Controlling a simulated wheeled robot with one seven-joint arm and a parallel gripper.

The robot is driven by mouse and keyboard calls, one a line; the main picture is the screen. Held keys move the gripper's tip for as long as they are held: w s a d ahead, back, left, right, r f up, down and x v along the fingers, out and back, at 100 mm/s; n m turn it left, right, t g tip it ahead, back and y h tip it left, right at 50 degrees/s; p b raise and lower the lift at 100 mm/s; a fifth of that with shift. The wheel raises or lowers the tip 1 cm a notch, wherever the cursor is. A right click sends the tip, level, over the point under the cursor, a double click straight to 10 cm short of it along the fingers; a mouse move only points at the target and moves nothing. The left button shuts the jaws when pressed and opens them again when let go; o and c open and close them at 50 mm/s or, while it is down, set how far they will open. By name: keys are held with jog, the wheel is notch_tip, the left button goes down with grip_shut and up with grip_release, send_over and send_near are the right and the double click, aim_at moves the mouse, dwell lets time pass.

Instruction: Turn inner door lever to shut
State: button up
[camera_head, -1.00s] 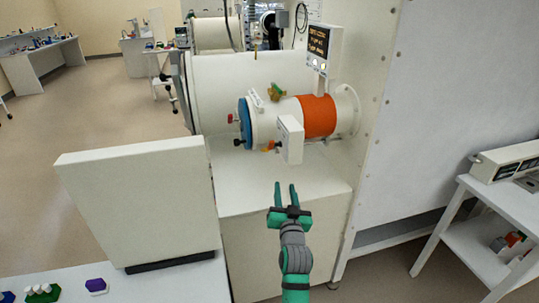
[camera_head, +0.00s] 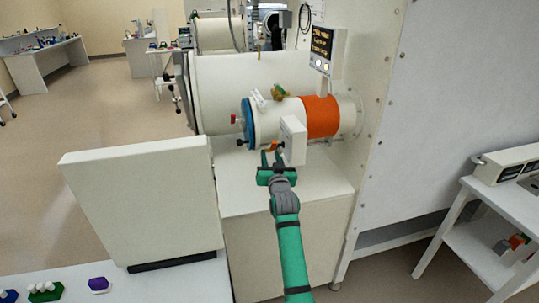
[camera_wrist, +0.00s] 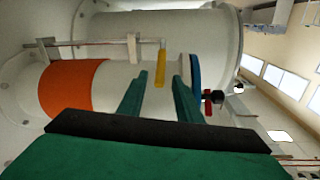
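A small white antechamber cylinder (camera_head: 275,122) with an orange band (camera_head: 320,116) and a blue door ring (camera_head: 248,123) lies sideways. A yellow-orange lever (camera_head: 275,147) shows low on its near side, beside a white box (camera_head: 293,140). In the wrist view the yellow lever (camera_wrist: 160,66) hangs from the end of a thin rod (camera_wrist: 100,43). My gripper (camera_head: 270,155) is open and empty, just below the lever. In the wrist view the lever shows between my gripper's fingers (camera_wrist: 158,90), near their tips; I cannot tell if they touch it.
A red knob (camera_head: 234,119) and a black knob (camera_head: 241,142) stick out by the blue door ring. A display panel (camera_head: 326,50) stands above the cylinder. A large white panel (camera_head: 145,200) stands left of my arm. The cabinet top (camera_head: 235,190) below is clear.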

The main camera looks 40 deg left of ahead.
jog(key=shift+x, duration=1.1)
jog(key=shift+w+d, duration=0.15)
jog(key=shift+d, duration=0.15)
jog(key=shift+s+a, duration=0.25)
jog(key=shift+a, duration=0.15)
jog(key=shift+c, duration=0.6)
grip_shut()
jog(key=shift+s, duration=0.1)
jog(key=shift+f, duration=0.1)
